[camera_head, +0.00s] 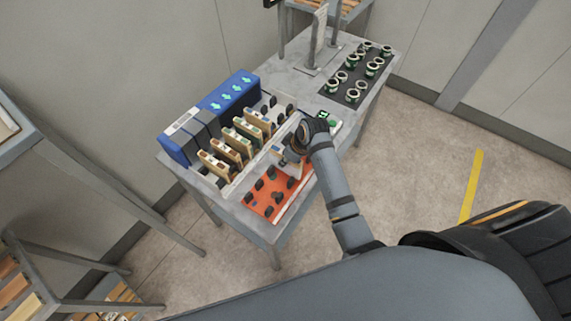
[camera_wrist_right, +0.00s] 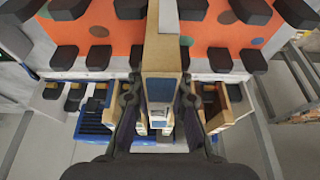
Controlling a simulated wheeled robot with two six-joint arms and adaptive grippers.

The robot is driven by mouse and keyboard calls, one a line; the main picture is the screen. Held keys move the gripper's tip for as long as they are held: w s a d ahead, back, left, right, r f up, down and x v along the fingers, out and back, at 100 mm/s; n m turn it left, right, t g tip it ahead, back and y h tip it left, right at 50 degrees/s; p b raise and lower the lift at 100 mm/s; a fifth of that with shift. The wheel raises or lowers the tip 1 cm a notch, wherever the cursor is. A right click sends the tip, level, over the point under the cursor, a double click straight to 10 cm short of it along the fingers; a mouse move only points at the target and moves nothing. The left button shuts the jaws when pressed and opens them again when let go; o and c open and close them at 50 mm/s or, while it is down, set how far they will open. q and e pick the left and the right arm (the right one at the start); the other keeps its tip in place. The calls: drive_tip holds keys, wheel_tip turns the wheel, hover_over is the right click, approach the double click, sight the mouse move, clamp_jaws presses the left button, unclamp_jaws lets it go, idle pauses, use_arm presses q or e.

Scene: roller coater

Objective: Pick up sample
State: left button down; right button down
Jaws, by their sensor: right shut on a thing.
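My right gripper (camera_head: 291,155) is above the orange board (camera_head: 262,204) on the table. It is shut on a sample (camera_head: 289,167), a thin panel with a pale face. In the right wrist view the fingers (camera_wrist_right: 158,112) close on both sides of the sample (camera_wrist_right: 165,55), which shows a wooden edge and a blue and white patch. Whether its lower edge touches the board is hidden. Several other wooden samples (camera_head: 227,151) stand upright in a row in the white holder behind. My left gripper is not in view.
The orange board carries several black pegs. A blue rack (camera_head: 228,93) with green arrows stands behind the samples. A black tray (camera_head: 357,82) with several jars is at the table's far right. A metal shelf stands at the left.

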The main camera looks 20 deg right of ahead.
drive_tip(key=s+r, duration=0.1)
drive_tip(key=s+d+r+b, duration=0.1)
drive_tip(key=r, duration=0.1)
drive_tip(key=s+r, duration=0.1)
drive_tip(key=r, duration=0.1)
drive_tip(key=shift+s+d+r+b, duration=0.2)
drive_tip(key=shift+s+d+b, duration=0.1)
drive_tip(key=shift+d+b, duration=0.1)
drive_tip(key=s+d+r, duration=0.1)
drive_tip(key=s+r, duration=0.1)
drive_tip(key=s, duration=0.2)
drive_tip(key=s+d+r+b, duration=0.1)
drive_tip(key=s+d+r, duration=0.1)
drive_tip(key=s, duration=0.3)
drive_tip(key=shift+b+v, duration=0.3)
drive_tip(key=shift+v, duration=0.5)
drive_tip(key=shift+w+d, duration=0.1)
drive_tip(key=shift+d, duration=0.05)
